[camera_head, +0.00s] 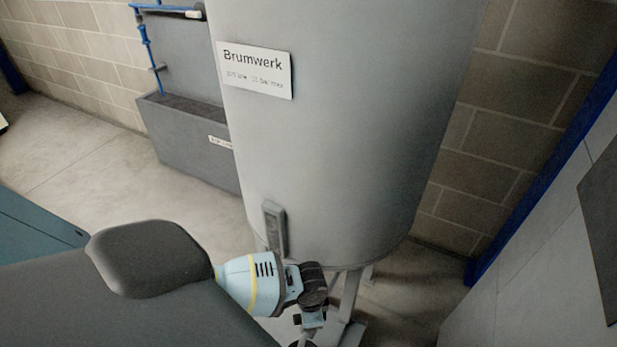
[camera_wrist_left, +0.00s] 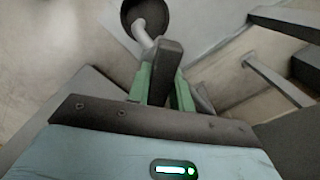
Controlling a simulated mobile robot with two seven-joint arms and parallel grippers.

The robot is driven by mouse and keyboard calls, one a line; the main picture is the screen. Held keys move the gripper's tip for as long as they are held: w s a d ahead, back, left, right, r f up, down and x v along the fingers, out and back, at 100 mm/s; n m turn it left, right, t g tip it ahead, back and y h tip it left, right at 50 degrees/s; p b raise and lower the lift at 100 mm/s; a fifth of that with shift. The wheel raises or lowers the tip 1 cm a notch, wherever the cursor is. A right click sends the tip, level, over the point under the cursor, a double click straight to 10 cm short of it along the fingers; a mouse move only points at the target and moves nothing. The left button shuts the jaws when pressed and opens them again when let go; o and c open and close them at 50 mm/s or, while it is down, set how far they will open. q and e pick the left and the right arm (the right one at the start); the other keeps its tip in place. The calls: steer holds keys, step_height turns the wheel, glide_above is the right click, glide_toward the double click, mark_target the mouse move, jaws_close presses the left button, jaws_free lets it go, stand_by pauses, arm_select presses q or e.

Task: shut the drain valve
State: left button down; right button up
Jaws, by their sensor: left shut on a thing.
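The large grey tank (camera_head: 340,130) with a "Brumwerk" label (camera_head: 256,70) stands on legs in the middle of the head view. My left arm reaches in from the left to the tank's lower edge. In the left wrist view the two green fingers of my left gripper (camera_wrist_left: 163,92) are shut on a dark valve handle (camera_wrist_left: 168,60), one finger on each side. A pale bent stem (camera_wrist_left: 143,33) runs from beside the handle to a dark round part (camera_wrist_left: 146,14). In the head view the handle is hidden or too small to make out. My right gripper is not in view.
A grey trough (camera_head: 190,145) with blue pipes (camera_head: 150,55) above it stands against the block wall at the left. A blue upright (camera_head: 545,170) and pale panels stand close on the right. Tank legs (camera_head: 348,300) are beside my left gripper.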

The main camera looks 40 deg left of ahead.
arm_select(q)
steer(key=m, duration=0.3)
steer(key=shift+p, duration=0.3)
steer(key=shift+m, duration=2.1)
steer(key=c, duration=1.2)
jaws_free()
steer(key=shift+c, duration=0.2)
step_height(320, 180, up, 7)
steer(key=shift+f+p, duration=0.15)
steer(key=shift+p, duration=0.95)
steer(key=shift+r, duration=0.6)
